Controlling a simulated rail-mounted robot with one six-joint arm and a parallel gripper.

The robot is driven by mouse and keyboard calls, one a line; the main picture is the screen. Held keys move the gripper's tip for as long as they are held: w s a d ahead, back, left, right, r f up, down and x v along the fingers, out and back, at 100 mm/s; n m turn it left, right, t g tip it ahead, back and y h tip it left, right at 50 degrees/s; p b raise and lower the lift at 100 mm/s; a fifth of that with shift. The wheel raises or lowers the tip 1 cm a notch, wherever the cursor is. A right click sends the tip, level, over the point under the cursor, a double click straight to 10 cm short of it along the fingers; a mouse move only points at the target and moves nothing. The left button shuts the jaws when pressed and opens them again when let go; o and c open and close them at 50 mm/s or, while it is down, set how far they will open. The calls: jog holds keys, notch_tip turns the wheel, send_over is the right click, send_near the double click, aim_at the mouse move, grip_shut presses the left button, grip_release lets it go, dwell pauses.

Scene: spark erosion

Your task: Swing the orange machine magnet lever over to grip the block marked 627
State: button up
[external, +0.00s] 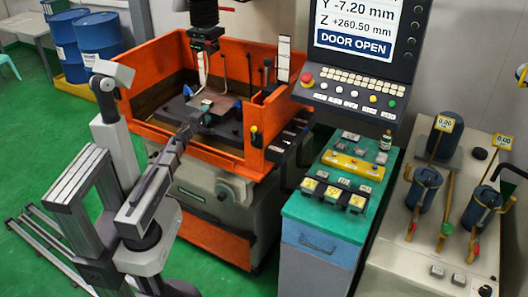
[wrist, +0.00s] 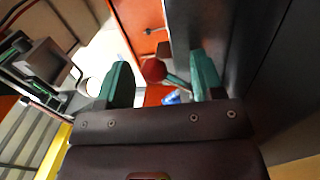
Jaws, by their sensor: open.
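The orange machine (external: 275,115) stands at the centre of the external view, with its work tank open at the top. My gripper (external: 206,108) reaches over the tank's near side, low above the work area. In the wrist view my gripper (wrist: 160,66) is open, with its two green fingers apart. A red ball knob on a short rod (wrist: 153,70), which looks like the magnet lever, shows between the fingers; I cannot tell whether they touch it. A small blue thing (wrist: 172,98) shows below the knob. I cannot read the number 627 on any block.
The machine head (external: 205,35) hangs over the tank. Orange tank walls surround the work area. A control panel (external: 360,60) reading DOOR OPEN and a green-topped cabinet (external: 325,215) stand to the right. Blue drums (external: 98,35) stand at the left, with open green floor in front.

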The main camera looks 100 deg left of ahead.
jog(key=shift+d, duration=0.1)
jog(key=r+v, duration=0.1)
jog(key=v, duration=0.6)
jog(key=shift+f+b, duration=0.45)
jog(key=shift+f, duration=0.05)
